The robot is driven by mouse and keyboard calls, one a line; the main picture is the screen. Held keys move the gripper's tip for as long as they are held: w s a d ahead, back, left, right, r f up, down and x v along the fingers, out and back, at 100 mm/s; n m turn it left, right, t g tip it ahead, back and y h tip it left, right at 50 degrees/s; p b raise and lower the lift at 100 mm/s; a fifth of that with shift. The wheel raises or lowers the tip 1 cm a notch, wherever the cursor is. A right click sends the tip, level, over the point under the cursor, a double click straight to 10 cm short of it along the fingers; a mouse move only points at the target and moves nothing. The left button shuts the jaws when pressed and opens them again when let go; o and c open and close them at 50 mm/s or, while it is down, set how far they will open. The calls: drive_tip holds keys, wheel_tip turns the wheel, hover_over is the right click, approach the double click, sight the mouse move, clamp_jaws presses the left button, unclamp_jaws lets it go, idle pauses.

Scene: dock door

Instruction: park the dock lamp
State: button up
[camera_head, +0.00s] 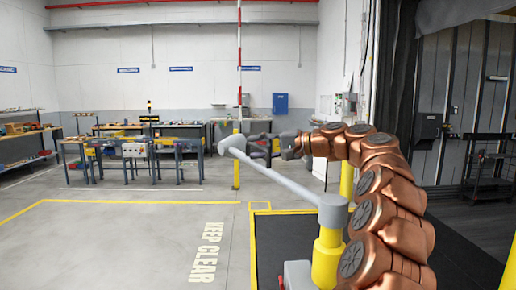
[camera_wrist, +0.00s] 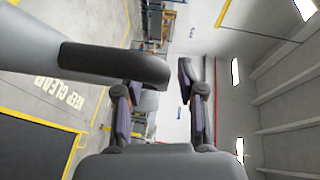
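The dock lamp has a light grey arm (camera_head: 290,184) on a yellow post (camera_head: 328,255). Its light grey head (camera_head: 232,145) is at the far left end of the arm. My gripper (camera_head: 258,144) is just right of the head, at the arm's far end. In the wrist view the grey lamp part (camera_wrist: 30,42) enters from the left and a dark grey bar (camera_wrist: 112,64) reaches across. My gripper's fingers (camera_wrist: 162,88) stand apart. The bar hides the left fingertip and ends close to the right one; contact cannot be told.
A dark mat (camera_head: 455,240) with a yellow edge lies around the post. Workbenches (camera_head: 140,148) stand at the back left. A red and white pole (camera_head: 239,60) rises behind the lamp. A dark cart (camera_head: 487,168) is at the right. The marked floor (camera_head: 120,240) at left is free.

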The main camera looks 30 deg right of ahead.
drive_tip(key=v, duration=1.2)
